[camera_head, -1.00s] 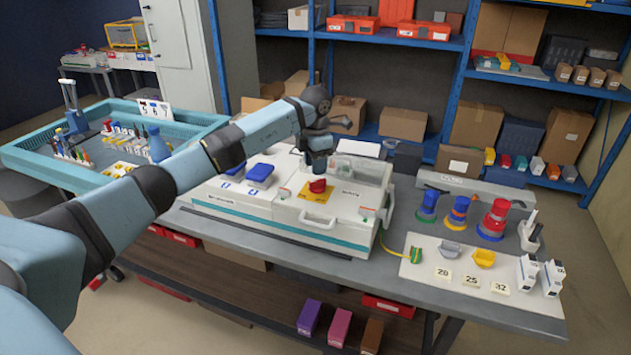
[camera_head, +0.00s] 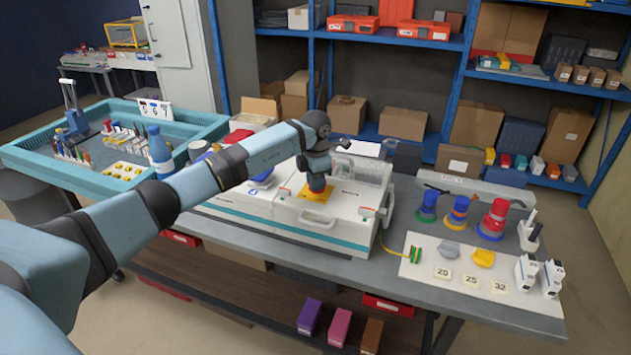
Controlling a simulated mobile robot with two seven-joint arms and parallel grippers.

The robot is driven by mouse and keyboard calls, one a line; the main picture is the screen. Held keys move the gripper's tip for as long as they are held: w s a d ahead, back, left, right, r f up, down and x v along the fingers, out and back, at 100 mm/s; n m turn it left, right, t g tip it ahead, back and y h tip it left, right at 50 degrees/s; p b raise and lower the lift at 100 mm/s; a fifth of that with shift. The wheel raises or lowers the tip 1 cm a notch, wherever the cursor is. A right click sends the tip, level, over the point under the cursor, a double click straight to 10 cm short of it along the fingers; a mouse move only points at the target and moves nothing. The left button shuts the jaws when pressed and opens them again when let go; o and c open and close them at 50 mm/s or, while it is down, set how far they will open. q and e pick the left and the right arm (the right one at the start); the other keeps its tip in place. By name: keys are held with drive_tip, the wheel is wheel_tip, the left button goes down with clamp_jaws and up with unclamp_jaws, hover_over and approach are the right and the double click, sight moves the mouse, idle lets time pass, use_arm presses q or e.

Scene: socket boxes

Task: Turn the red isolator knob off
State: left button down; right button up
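The red isolator knob (camera_head: 321,191) sits on a yellow plate (camera_head: 312,196) on top of the white box unit (camera_head: 345,212) on the workbench. My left arm reaches in from the left. My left gripper (camera_head: 317,186) points down right over the knob and hides most of it, with only a little red showing. Its fingertips are too small and covered to tell whether they grip the knob or how wide they stand. My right gripper is not in view.
A blue part (camera_head: 262,176) on the unit is partly behind my arm. To the right stand stacked blue, yellow and red plugs (camera_head: 494,218) and a white board (camera_head: 450,272) with numbered tags. A teal tray (camera_head: 90,185) is at the left.

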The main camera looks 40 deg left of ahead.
use_arm(q)
drive_tip(key=shift+n, duration=0.3)
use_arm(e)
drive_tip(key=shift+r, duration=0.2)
use_arm(q)
drive_tip(key=shift+r+n+p, duration=0.15)
drive_tip(key=shift+n+p, duration=0.4)
drive_tip(key=shift+n, duration=0.35)
drive_tip(key=n+p, duration=0.1)
drive_tip(key=n, duration=0.1)
drive_tip(key=shift+n, duration=0.4)
drive_tip(key=n+p, duration=0.1)
drive_tip(key=n, duration=0.2)
drive_tip(key=shift+d+n, duration=0.15)
drive_tip(key=shift+n, duration=0.15)
drive_tip(key=n+p, duration=0.2)
drive_tip(key=n, duration=0.3)
drive_tip(key=shift+d, duration=0.15)
drive_tip(key=shift+w+n+p, duration=0.15)
drive_tip(key=shift+n+p, duration=0.6)
drive_tip(key=shift+n, duration=1.25)
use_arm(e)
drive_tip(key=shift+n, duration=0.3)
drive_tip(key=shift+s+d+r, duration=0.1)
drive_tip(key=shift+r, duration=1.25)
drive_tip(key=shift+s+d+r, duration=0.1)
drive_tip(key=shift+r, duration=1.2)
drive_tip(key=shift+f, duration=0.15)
